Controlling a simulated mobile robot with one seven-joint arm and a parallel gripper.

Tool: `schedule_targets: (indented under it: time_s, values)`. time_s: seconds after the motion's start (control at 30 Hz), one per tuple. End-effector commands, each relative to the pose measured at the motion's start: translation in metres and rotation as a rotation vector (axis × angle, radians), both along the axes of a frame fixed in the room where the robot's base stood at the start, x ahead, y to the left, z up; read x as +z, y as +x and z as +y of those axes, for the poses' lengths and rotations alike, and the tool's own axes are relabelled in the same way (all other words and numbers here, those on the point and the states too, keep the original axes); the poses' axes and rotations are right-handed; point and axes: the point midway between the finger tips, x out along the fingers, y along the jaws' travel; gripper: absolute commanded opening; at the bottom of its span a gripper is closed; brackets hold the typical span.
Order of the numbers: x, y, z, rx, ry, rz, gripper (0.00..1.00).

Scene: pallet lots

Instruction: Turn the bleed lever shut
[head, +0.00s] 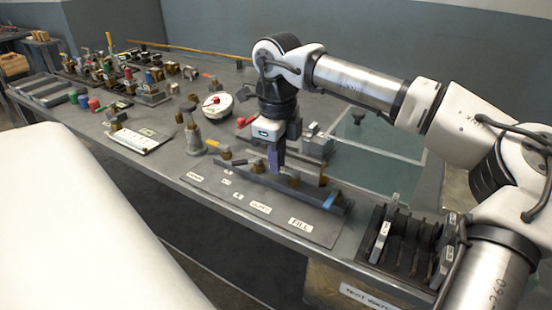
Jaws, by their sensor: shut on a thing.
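A dark valve manifold (311,188) with several brass-coloured fittings lies along a grey labelled panel (225,197) near the table's front edge. One label (300,224) reads FILL; the others are too small to read surely. My gripper (276,168) points down over the manifold, left of its middle. It is shut on a small part there, which I take to be the bleed lever; the fingers hide most of it, and its angle cannot be told. A blue piece (331,201) sits near the manifold's right end.
A rack with dark slots (407,240) stands at the table's right front. A greenish glass panel (375,160) lies behind the manifold. A round white dial (216,105), a grey post fitting (193,135) and a white sheet (141,138) are to the left. Many valves crowd the far left.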

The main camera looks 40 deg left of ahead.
Motion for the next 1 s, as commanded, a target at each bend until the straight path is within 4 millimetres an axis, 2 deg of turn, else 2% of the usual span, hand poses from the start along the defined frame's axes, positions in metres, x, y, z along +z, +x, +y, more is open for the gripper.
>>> schedule_targets:
  time_s: [0.3,0.77,0.8,0.93,1.0]
  values:
    - [0.0002,0.0044,0.0007,-0.095,-0.001,-0.001,0.00]
    - [0.0001,0.0049,0.0007,-0.108,-0.001,-0.001,0.00]
    - [0.0002,0.0050,0.0006,-0.108,-0.001,-0.001,0.15]
    - [0.0001,0.0047,0.0007,-0.107,-0.001,-0.001,0.32]
    - [0.0001,0.0046,0.0008,-0.106,-0.001,0.000,0.34]
